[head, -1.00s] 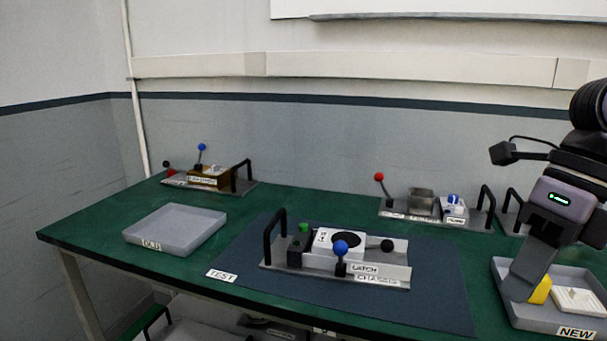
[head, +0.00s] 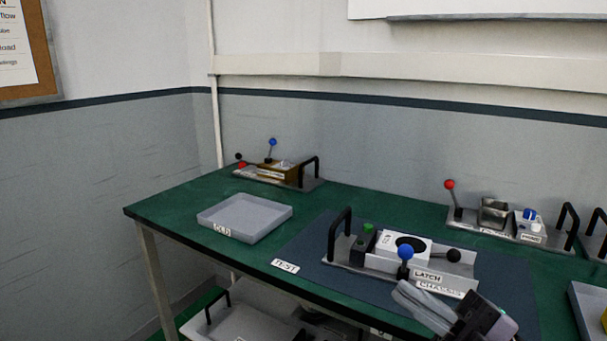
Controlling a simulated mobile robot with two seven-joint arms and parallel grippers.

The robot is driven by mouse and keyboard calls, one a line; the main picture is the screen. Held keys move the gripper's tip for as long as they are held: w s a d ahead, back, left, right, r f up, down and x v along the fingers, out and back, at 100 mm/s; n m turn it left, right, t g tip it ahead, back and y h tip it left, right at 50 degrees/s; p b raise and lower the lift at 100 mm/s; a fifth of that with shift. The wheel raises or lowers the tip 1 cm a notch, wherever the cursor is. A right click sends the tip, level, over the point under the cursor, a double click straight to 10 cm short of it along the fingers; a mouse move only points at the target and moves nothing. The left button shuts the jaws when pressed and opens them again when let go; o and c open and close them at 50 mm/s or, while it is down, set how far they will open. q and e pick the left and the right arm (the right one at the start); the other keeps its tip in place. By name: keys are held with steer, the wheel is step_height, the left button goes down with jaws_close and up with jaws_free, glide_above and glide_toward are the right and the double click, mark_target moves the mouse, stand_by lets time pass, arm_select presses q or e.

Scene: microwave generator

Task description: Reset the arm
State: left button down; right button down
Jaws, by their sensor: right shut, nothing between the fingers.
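My right gripper (head: 404,290) is at the lower right, low in front of the latch chassis (head: 345,254). Its grey fingers point up and left, are shut together and hold nothing. They overlap the front edge of the blue mat in the picture; I cannot tell whether they touch anything. The chassis carries a white module with a dark round opening (head: 408,243), a blue-knobbed lever (head: 405,252), a black knob and a black handle. My left gripper is not in view.
The empty OLD tray (head: 228,230) is on the green table (head: 180,208) at the left. Fixtures with knobbed levers stand at the back left (head: 275,173) and back right (head: 500,224). A grey tray (head: 582,310) is cut off at the right edge.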

steer(key=w+d+f+m+t+h, duration=0.1)
steer(key=d+f+m+t+h, duration=0.3)
steer(key=f+m+h, duration=0.5)
steer(key=w+d+f+m+t+h, duration=0.1)
steer(key=f+m+t+h, duration=0.5)
steer(key=f+m, duration=0.4)
steer(key=s+d+f+m+g+h, duration=0.1)
steer(key=s+f+m+g+h, duration=0.1)
steer(key=s+f, duration=0.4)
steer(key=s+f+m+g+h, duration=0.3)
steer(key=s+f, duration=0.4)
steer(key=f, duration=0.6)
steer(key=m+g, duration=0.1)
steer(key=g, duration=0.1)
steer(key=shift+s+d+f+g, duration=0.15)
steer(key=shift+d+f+g, duration=0.05)
steer(key=shift+d+g, duration=0.2)
